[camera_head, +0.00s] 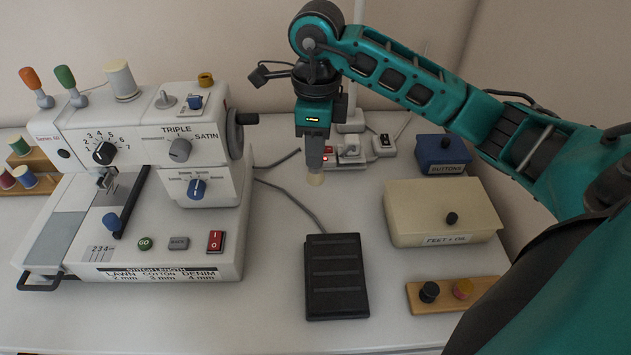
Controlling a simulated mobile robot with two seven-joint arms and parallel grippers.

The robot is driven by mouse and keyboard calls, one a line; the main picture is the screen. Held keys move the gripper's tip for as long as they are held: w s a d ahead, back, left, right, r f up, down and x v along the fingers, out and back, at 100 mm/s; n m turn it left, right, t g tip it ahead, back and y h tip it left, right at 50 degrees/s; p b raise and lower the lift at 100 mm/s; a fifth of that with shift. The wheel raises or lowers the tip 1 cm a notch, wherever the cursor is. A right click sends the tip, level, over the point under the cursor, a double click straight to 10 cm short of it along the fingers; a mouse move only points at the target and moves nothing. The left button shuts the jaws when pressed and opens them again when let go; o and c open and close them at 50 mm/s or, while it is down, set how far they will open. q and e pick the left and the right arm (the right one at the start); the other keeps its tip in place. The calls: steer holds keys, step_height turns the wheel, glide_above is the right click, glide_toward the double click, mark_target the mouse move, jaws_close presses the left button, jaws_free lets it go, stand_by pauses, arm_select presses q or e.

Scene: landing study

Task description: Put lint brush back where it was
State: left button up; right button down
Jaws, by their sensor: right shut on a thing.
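My right gripper (314,164) reaches down from the teal arm at the upper middle, just in front of a power strip with a red switch. It is shut on a small pale cream thing (315,179), whose lower end shows under the fingertips. Most of that thing is hidden by the fingers, so I cannot tell whether it is the lint brush. Whether its lower end touches the table is also unclear. No other thing in view is clearly a lint brush. My left gripper is not in view.
A sewing machine (70,190) with thread spools fills the left. A black pedal (336,277) lies front centre. At right are a cream box (420,212), a blue buttons box (444,150) and a wooden strip (485,291) with two knobs. Grey cables cross the table behind the pedal.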

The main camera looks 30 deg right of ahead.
mark_target(316, 177)
step_height(316, 177, down, 7)
steer(key=shift+f+b, duration=0.1)
steer(key=shift+b, duration=0.3)
steer(key=shift+f, duration=0.15)
steer(key=c, duration=1)
jaws_free()
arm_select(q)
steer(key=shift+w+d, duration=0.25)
arm_select(e)
steer(key=shift+o, duration=0.2)
